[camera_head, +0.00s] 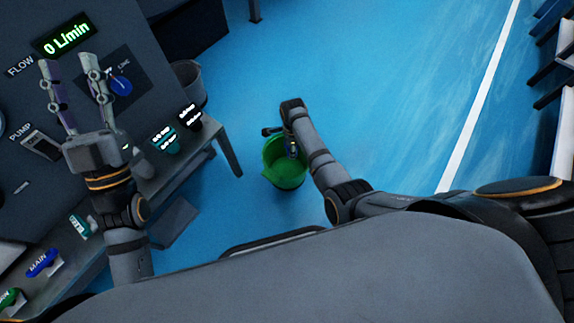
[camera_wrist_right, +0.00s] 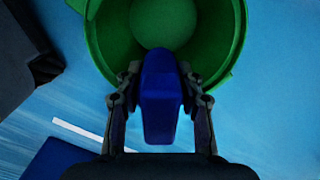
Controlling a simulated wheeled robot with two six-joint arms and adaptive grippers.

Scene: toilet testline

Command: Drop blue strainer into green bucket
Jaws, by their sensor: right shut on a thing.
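The green bucket (camera_head: 283,172) stands on the blue floor, right of the bench in the head view. Its open mouth and inside wall (camera_wrist_right: 112,30) fill the top of the right wrist view. My right gripper (camera_head: 291,150) is over the bucket, seen from above and partly hidden by its own wrist. In the right wrist view my right gripper (camera_wrist_right: 160,100) is shut on a blue piece, the blue strainer (camera_wrist_right: 161,105), held in front of the bucket's opening. My left gripper (camera_head: 70,80) is open and empty above the bench, its two fingers apart.
The dark bench (camera_head: 150,75) carries a FLOW display (camera_head: 63,35), a blue valve handle (camera_head: 121,85) and labelled parts. A grey bin (camera_head: 190,82) stands beside the bench. Open blue floor (camera_head: 370,90) with a white line (camera_head: 480,95) lies to the right.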

